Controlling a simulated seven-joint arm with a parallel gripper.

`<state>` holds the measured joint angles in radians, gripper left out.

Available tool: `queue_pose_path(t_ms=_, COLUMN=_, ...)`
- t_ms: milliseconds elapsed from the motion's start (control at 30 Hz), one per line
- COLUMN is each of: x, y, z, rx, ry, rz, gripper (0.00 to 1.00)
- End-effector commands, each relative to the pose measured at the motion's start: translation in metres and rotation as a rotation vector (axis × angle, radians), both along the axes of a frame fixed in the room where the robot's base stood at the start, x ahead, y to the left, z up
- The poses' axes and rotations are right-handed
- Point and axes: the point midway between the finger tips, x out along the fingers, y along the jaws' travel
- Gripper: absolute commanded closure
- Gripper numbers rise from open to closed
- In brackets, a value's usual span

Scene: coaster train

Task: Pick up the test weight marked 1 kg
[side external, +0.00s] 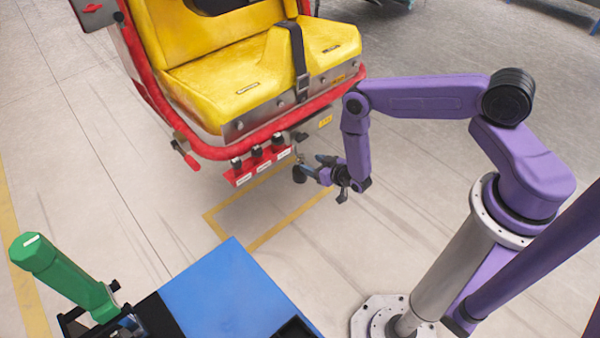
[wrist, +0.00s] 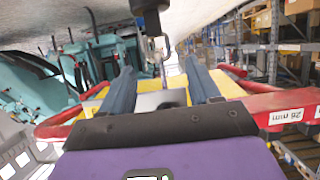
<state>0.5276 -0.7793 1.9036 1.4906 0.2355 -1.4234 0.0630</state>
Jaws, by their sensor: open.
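I cannot pick out a test weight readably marked 1 kg in either view. In the side external view, a row of black-topped red pieces (side external: 258,163) with small white labels, too small to read, sits below the front of the yellow seat. My gripper (side external: 312,170) is just right of this row, apart from it, close under the seat's front edge. A dark round thing (side external: 299,174) shows by its fingertips; I cannot tell what it is. In the wrist view my gripper's two blue-grey fingers (wrist: 160,72) stand wide apart, with no held thing clearly visible between them.
The yellow seat (side external: 235,85) has a red tubular rim (side external: 215,150). A blue-topped table (side external: 225,295) and a green-handled device (side external: 60,275) stand in front. The floor between is clear.

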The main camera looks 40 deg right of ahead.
Motion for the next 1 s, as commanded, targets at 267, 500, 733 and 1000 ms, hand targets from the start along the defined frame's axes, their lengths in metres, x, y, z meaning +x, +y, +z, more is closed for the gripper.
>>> queue_pose_path(t_ms=267, x=0.013, y=0.000, z=-0.005, rx=0.000, ry=-0.002, rz=0.000, gripper=0.38)
queue_pose_path(t_ms=500, x=0.038, y=0.000, z=-0.015, rx=0.000, ry=-0.001, rz=0.000, gripper=0.38)
queue_pose_path(t_ms=733, x=0.050, y=0.000, z=-0.020, rx=0.001, ry=0.001, rz=0.000, gripper=0.38)
queue_pose_path(t_ms=1000, x=0.051, y=0.001, z=-0.020, rx=0.000, ry=0.001, rz=0.000, gripper=0.38)
